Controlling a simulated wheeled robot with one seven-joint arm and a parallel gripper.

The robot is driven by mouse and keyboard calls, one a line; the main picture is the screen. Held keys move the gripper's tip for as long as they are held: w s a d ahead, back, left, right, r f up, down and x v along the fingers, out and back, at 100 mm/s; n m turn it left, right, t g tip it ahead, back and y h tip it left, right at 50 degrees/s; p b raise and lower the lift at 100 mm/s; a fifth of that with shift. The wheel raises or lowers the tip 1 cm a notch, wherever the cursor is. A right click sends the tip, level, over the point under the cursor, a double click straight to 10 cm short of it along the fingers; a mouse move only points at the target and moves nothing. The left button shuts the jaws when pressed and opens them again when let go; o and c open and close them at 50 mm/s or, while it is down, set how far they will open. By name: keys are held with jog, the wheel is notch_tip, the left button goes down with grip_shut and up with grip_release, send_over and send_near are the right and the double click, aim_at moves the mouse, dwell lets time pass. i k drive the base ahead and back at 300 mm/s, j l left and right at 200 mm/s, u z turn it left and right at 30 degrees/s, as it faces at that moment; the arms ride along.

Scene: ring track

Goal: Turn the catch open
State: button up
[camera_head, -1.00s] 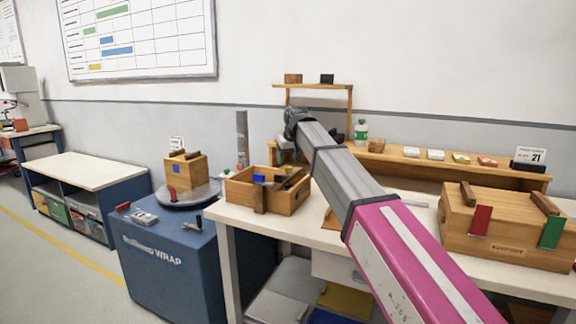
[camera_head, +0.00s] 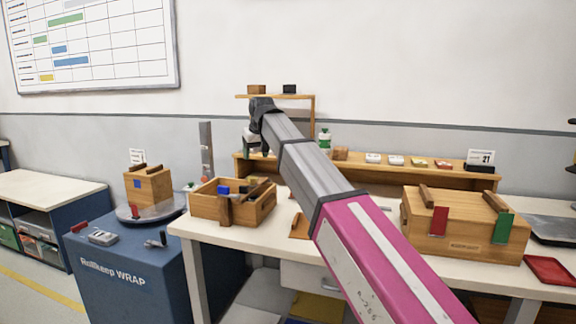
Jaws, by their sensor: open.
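A closed wooden box (camera_head: 462,236) sits on the right part of the white bench. A red tab (camera_head: 439,221) and a green tab (camera_head: 502,229) hang upright on its front, each below a wooden bar on the lid. Which part is the catch I cannot tell for sure. An open wooden box (camera_head: 255,210) stands left of my arm, with an upright wooden piece (camera_head: 225,210) at its front. My gripper (camera_head: 253,147) is open, small and dark in front of the shelf, apart from both boxes; its fingers are hard to make out.
A wooden shelf (camera_head: 350,168) with small items runs along the back of the bench (camera_head: 375,225). A red tray (camera_head: 549,269) lies right of the closed box.

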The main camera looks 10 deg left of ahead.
aim_at(224, 191)
jog(key=k, duration=1)
